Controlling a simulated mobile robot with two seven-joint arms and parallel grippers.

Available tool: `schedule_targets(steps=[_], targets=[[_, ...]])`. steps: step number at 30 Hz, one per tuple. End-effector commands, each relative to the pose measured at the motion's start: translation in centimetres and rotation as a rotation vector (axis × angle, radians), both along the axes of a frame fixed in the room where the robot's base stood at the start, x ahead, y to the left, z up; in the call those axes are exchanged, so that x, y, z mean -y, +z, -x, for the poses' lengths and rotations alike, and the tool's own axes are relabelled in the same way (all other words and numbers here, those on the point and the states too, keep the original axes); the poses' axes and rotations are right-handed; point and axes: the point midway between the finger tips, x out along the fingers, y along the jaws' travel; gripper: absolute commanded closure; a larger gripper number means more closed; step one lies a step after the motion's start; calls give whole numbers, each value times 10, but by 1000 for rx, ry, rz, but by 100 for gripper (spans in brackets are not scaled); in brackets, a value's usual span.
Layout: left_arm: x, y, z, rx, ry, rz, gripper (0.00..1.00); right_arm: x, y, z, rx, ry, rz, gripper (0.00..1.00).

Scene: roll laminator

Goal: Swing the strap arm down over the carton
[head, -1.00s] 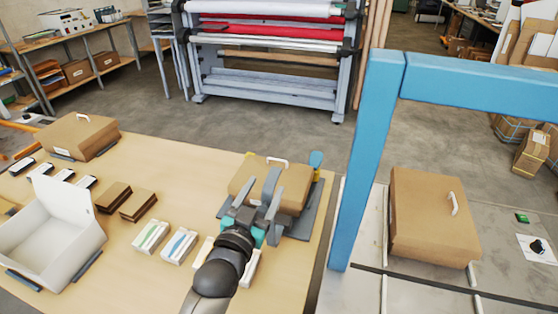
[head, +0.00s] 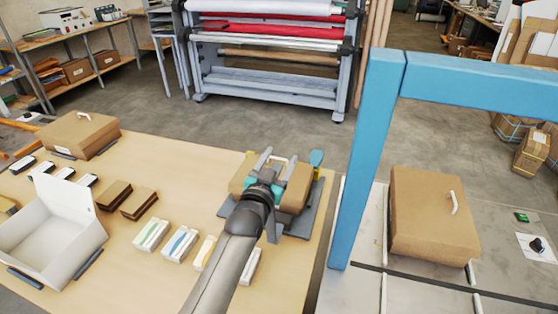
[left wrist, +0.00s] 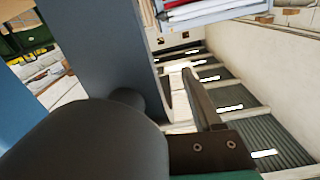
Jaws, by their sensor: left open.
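A brown carton (head: 297,187) with a white handle sits in a grey fixture (head: 302,223) at the right end of the table. A blue knob (head: 316,158) stands at the fixture's far right corner; a yellow piece shows at its far left. I cannot tell for sure which part is the strap arm. My left gripper (head: 272,162) is open over the carton, hiding its middle and part of the handle. Whether it touches the carton is unclear. In the left wrist view a grey finger (left wrist: 203,105) shows, with large dark shapes close in front. My right gripper is not in view.
A blue frame (head: 366,160) rises right of the table, its beam running right above another carton (head: 430,212) on a grey surface. An open white box (head: 50,235), a closed carton (head: 78,134) and small packs (head: 180,243) lie on the table's left and front.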

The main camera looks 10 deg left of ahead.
Motion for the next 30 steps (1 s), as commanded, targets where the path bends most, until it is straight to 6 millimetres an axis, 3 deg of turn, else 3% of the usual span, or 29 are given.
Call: schedule_targets(steps=[5,23,30], targets=[[0,-6,1,-12,0,-3,34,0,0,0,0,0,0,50],[0,-9,2,-19,-1,-3,100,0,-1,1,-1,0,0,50],[0,-9,2,-21,-1,-4,100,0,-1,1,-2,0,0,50]])
